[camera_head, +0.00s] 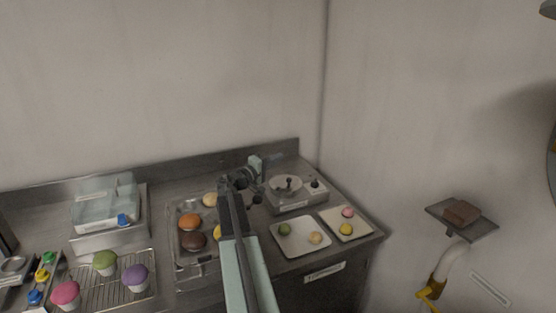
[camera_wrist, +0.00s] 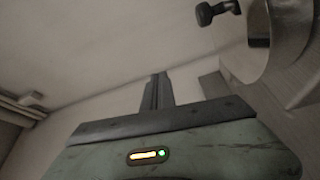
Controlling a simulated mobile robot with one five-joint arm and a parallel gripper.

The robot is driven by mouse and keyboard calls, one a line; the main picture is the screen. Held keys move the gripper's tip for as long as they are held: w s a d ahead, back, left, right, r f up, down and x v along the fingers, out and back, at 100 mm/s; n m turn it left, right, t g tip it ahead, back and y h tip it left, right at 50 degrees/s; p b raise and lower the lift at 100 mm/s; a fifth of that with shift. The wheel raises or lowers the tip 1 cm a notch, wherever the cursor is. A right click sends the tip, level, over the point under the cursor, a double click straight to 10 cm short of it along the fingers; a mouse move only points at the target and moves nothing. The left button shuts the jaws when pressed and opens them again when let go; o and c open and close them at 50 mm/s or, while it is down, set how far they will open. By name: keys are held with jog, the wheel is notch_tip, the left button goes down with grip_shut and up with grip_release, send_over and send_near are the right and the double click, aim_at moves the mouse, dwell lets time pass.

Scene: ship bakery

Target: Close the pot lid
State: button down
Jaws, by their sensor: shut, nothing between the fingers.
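The pot (camera_head: 285,187) is a small round metal vessel set in a grey countertop unit at the right of the counter. A dark knob stands up at its middle; at this size I cannot tell how the lid sits. A curved metal part (camera_wrist: 290,45) and a dark knob (camera_wrist: 210,12) show at the upper right there, likely of the pot and lid.
White plates with small round pastries (camera_head: 300,250) (camera_head: 357,230) lie in front of the unit. A metal tray (camera_head: 185,262) with buns, a cooling rack (camera_head: 112,298) with cupcakes and a clear container (camera_head: 105,208) stand to the left. Walls close the back and right.

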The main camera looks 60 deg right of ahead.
notch_tip(320, 180, up, 5)
jog(key=p, duration=0.5)
jog(key=w+a+f+b, duration=0.5)
jog(key=a, duration=0.2)
jog(key=shift+w+a, duration=0.25)
jog(key=shift+a, duration=0.1)
jog(key=shift+r, duration=0.1)
